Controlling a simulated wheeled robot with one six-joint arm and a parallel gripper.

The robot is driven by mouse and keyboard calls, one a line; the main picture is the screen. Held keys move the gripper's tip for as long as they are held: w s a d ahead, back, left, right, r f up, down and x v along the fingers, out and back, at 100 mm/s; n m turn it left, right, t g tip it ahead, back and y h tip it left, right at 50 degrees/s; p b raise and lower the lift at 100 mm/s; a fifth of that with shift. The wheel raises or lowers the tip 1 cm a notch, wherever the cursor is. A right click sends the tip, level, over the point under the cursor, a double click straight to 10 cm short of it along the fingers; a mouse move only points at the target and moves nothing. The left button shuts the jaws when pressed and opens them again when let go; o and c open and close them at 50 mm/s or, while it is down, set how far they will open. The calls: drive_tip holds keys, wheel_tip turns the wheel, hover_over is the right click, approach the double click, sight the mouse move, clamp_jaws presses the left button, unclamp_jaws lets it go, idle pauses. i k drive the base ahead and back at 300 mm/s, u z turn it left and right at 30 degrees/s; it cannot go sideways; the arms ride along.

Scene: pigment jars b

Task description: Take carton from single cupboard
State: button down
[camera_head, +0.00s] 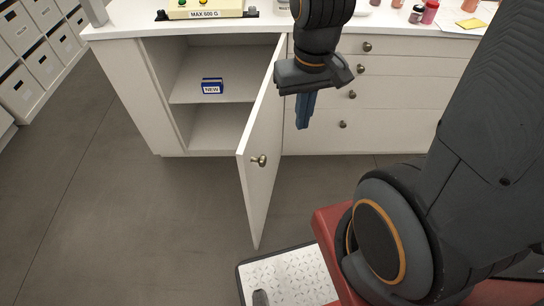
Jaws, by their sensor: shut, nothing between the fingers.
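A small blue and white carton (212,86) marked "NEW" stands on the middle shelf (245,90) inside the single cupboard (168,60). The cupboard's door (263,160) stands open, swung out toward me, with a round knob (259,161) on the face that shows. My gripper (303,122) hangs pointing down to the right of the open door, in front of the drawers. It is shut and empty. Its blue fingers are close together, apart from the carton and the knob.
The open door stands between my gripper and the cupboard's inside. Drawers with knobs (343,125) are at the right. A scale marked "MAX 600 G" (205,13) and several jars (430,12) stand on the counter. The floor (130,220) at the left is clear.

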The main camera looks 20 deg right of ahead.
sight(209, 86)
drive_tip(key=k, duration=0.5)
drive_tip(key=u, duration=1.75)
drive_tip(key=i, duration=2.75)
drive_tip(key=z, duration=3.4)
